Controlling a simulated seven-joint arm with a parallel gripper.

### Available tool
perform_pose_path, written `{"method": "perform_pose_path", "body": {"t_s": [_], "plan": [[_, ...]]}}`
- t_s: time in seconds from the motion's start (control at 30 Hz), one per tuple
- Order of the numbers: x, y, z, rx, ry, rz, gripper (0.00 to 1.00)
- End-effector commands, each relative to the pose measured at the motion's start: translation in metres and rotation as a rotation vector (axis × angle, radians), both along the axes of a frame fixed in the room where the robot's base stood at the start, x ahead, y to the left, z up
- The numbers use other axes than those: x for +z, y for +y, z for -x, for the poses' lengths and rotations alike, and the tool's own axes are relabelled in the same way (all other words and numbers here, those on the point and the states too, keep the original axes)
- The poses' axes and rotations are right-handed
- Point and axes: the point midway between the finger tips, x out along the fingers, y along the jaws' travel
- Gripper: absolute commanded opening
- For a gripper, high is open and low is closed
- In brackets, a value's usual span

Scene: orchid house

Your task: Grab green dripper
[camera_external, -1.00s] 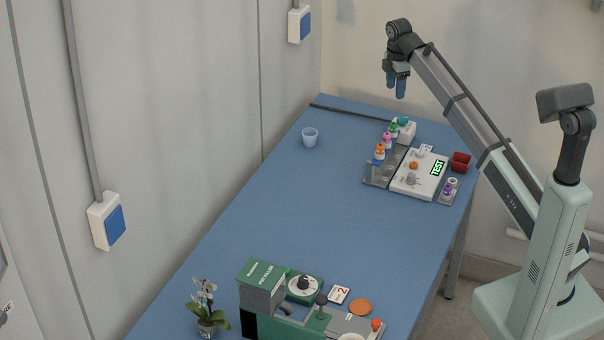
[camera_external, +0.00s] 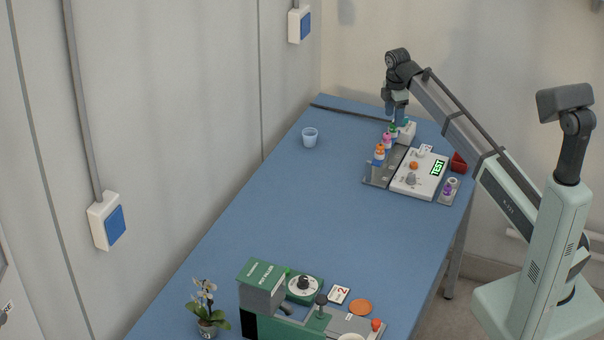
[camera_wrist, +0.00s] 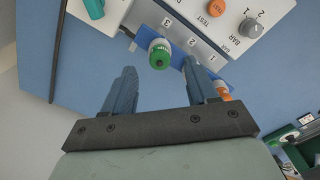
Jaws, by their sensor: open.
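The green dripper (camera_external: 393,131) stands upright in the rack at the back of the blue table, in the row with a pink dripper (camera_external: 387,140) and an orange dripper (camera_external: 380,152). In the wrist view the green dripper (camera_wrist: 160,54) shows its green cap and white body, just beyond the fingertips and between their lines. My gripper (camera_external: 396,110) hangs pointing down above the green dripper, open and empty. In the wrist view its two blue fingers (camera_wrist: 160,70) are apart. The orange dripper (camera_wrist: 222,91) shows beside the right finger.
A white test panel (camera_external: 418,175) with knobs lies right of the rack. A white box with a teal top (camera_external: 404,121) stands close behind the green dripper. A red bin (camera_external: 459,162) and a purple dripper (camera_external: 448,188) are further right. A clear cup (camera_external: 310,137) stands left; the middle table is free.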

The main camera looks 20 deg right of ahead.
Motion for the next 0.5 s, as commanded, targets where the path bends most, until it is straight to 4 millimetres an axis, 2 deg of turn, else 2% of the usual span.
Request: {"method": "perform_pose_path", "body": {"t_s": [0.1,0.2,0.47,0.5], "plan": [[-0.018,-0.001,0.001,0.000,0.002,0.000,0.58],[-0.028,-0.001,0.000,0.000,0.001,0.000,0.58],[-0.031,-0.001,0.000,0.000,0.000,0.000,0.58],[-0.031,-0.001,0.000,0.000,0.000,0.000,0.54]]}}
